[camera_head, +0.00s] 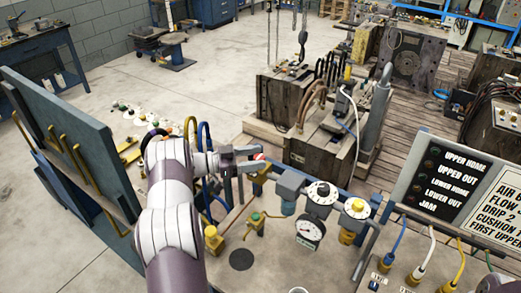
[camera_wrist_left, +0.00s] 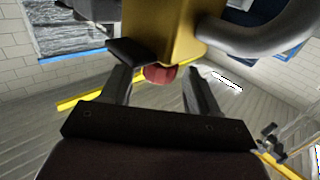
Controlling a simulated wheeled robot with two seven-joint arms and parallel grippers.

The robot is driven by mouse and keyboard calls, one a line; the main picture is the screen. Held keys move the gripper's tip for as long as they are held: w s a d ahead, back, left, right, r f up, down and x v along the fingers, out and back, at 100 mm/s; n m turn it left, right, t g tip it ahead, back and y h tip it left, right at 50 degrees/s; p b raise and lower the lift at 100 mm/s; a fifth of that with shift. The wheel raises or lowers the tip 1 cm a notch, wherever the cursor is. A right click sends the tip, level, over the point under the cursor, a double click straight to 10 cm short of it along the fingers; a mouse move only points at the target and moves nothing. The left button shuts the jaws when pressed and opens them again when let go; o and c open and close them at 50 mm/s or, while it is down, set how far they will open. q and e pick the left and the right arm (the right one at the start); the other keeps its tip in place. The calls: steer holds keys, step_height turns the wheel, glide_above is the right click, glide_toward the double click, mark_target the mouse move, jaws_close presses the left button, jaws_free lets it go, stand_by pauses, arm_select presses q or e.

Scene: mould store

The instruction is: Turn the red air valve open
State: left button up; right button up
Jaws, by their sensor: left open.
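The red valve handle (camera_head: 259,156) shows as a small red tip at my left gripper's fingers, beside the yellow brass valve body (camera_head: 262,172) on the air line. My left gripper (camera_head: 250,160) comes in from the left and is open. In the left wrist view the rounded red handle (camera_wrist_left: 160,75) lies between the two spread fingers of the gripper (camera_wrist_left: 163,82), against the brass body (camera_wrist_left: 165,30). I cannot tell whether a finger touches it. Much of the handle is hidden by the body and fingers. My right gripper is not in view.
Right of the valve stand a grey-blue unit (camera_head: 290,184), a dial knob (camera_head: 323,192) and a round gauge (camera_head: 310,231). A label board (camera_head: 450,190) stands at the right. A blue panel with yellow hooks (camera_head: 75,135) stands left. Wooden-sided moulds (camera_head: 315,125) stand behind.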

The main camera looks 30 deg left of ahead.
arm_select(q)
steer(key=shift+w+d+r, duration=0.2)
steer(key=shift+w+d, duration=0.1)
steer(key=shift+d, duration=0.4)
steer(key=shift+w+a+f, duration=0.1)
steer(key=shift+w+f, duration=0.15)
steer(key=shift+r, duration=0.1)
steer(key=c, duration=0.9)
